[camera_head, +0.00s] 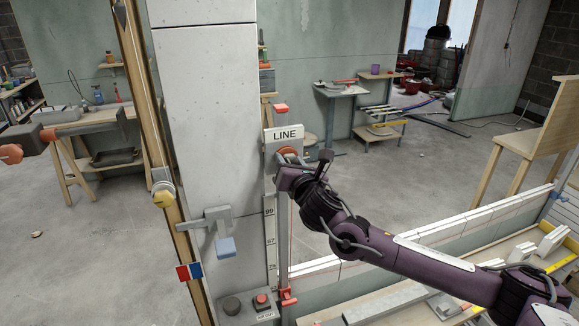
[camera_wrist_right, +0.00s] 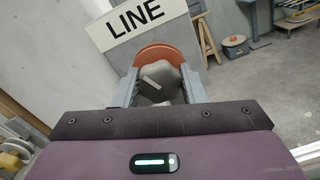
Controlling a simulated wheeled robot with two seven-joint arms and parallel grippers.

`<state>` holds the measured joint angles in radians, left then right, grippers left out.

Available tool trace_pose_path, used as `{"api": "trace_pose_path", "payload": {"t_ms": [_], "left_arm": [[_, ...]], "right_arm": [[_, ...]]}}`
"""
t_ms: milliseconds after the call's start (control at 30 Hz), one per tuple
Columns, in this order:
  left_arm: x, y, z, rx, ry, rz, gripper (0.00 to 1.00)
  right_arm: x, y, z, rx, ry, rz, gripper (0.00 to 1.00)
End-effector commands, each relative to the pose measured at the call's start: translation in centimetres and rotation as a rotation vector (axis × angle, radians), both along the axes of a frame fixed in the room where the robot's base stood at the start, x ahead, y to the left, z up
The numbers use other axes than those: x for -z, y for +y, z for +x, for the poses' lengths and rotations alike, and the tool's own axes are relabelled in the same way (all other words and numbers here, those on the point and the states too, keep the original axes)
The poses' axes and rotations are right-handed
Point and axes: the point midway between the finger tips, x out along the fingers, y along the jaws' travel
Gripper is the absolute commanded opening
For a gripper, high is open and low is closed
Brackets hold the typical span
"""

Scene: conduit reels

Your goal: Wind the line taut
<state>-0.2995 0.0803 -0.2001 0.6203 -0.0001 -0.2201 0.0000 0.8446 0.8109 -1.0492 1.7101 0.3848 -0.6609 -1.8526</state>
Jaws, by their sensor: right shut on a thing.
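A white sign reading LINE (camera_head: 285,133) is on the post, just above an orange reel (camera_head: 289,151). In the right wrist view the orange reel (camera_wrist_right: 160,53) stands upright behind a grey knob (camera_wrist_right: 158,82) with a pale stripe. My right gripper (camera_head: 286,167) is at the reel, and its jaws (camera_wrist_right: 158,88) are shut on the grey knob, one on each side. The jaws hide part of the knob. Below, a numbered scale (camera_head: 270,235) runs down the post, with a red pointer (camera_head: 288,297) near its foot.
A grey lever with a blue end (camera_head: 225,246) sticks out of the pale column (camera_head: 208,110). A box with a red button (camera_head: 261,299) is at its foot. A low wall of white blocks (camera_head: 462,228) lies beyond my right arm. The floor at left is open.

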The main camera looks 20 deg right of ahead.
Motion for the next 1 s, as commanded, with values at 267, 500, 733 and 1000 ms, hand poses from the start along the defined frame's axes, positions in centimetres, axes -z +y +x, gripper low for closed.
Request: {"api": "trace_pose_path", "payload": {"t_ms": [267, 500, 733, 1000], "left_arm": [[1.8, 0.0, 0.0, 0.000, 0.000, 0.000, 0.36], [2.7, 0.0, 0.0, 0.001, 0.001, -0.001, 0.36], [3.2, 0.0, 0.0, 0.001, 0.001, -0.001, 0.36], [3.5, 0.0, -0.1, 0.000, 0.001, -0.001, 0.36]], "right_arm": [[0.3, 0.0, 0.0, 0.001, 0.009, 0.264, 0.15], [0.2, 0.0, 0.0, 0.000, 0.017, 0.492, 0.15], [0.2, 0.0, 0.0, 0.000, 0.024, 0.712, 0.15], [0.2, 0.0, 0.0, 0.001, 0.033, 0.968, 0.15]]}}
